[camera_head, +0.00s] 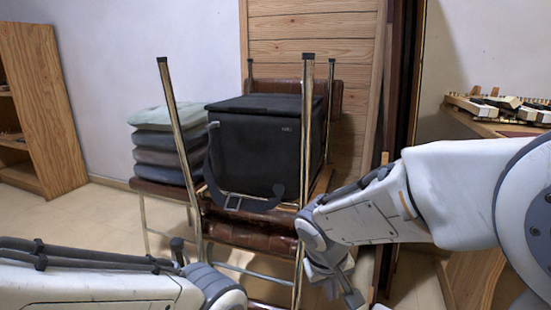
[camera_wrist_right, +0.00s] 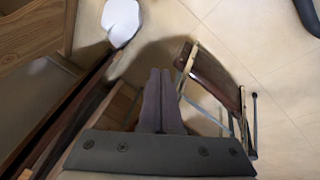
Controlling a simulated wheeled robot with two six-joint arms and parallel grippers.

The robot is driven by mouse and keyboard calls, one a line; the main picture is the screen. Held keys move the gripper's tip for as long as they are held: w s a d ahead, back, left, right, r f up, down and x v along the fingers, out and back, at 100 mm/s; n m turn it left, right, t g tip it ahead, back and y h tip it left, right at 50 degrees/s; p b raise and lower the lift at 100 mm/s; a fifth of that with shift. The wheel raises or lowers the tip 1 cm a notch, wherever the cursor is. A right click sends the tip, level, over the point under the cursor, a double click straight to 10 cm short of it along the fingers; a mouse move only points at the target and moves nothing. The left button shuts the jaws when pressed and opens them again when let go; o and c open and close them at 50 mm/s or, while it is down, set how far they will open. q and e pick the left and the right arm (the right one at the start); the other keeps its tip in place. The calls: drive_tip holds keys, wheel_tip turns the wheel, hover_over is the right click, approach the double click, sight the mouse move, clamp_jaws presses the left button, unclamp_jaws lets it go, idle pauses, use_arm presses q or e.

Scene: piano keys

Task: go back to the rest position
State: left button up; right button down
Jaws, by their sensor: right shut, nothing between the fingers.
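My right arm comes in from the right in the head view and bends down. The right gripper (camera_head: 352,298) is at its lower end, partly cut off by the bottom edge. In the right wrist view its two dark fingers (camera_wrist_right: 160,82) lie side by side, shut with nothing between them, above the floor and near a brown chair. My left arm shows at the lower left of the head view, but its gripper is out of the picture. The piano keys (camera_head: 500,106) lie on a wooden surface at the right, away from the right gripper.
Upturned chairs (camera_head: 250,232) with metal legs stand ahead, close to the right gripper. A black box bag (camera_head: 255,143) rests among them, beside stacked cushions (camera_head: 163,150). A wooden shelf (camera_head: 48,110) stands at the left. Open floor (camera_head: 105,215) shows at the left.

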drive_tip(key=s+d+f+m+y, duration=0.2)
drive_tip(key=s+d+f+m, duration=0.1)
drive_tip(key=s+d+f, duration=0.4)
drive_tip(key=s+a+r+n+g+p, duration=0.1)
drive_tip(key=s+a+r+n+p, duration=0.25)
drive_tip(key=a+r+p, duration=0.35)
drive_tip(key=s+a+r+n+g+y+p, duration=0.1)
drive_tip(key=s+a+r+n+p, duration=0.1)
drive_tip(key=s+r+p, duration=0.5)
drive_tip(key=s+a+r+n+g+p, duration=0.1)
drive_tip(key=s+a+r+n+p, duration=0.25)
drive_tip(key=r, duration=0.65)
wheel_tip(320, 180, up, 36)
drive_tip(key=a+m+p, duration=0.1)
drive_tip(key=p, duration=3.6)
drive_tip(key=shift+w+r, duration=0.15)
drive_tip(key=shift+w, duration=0.25)
drive_tip(key=shift+a, duration=0.15)
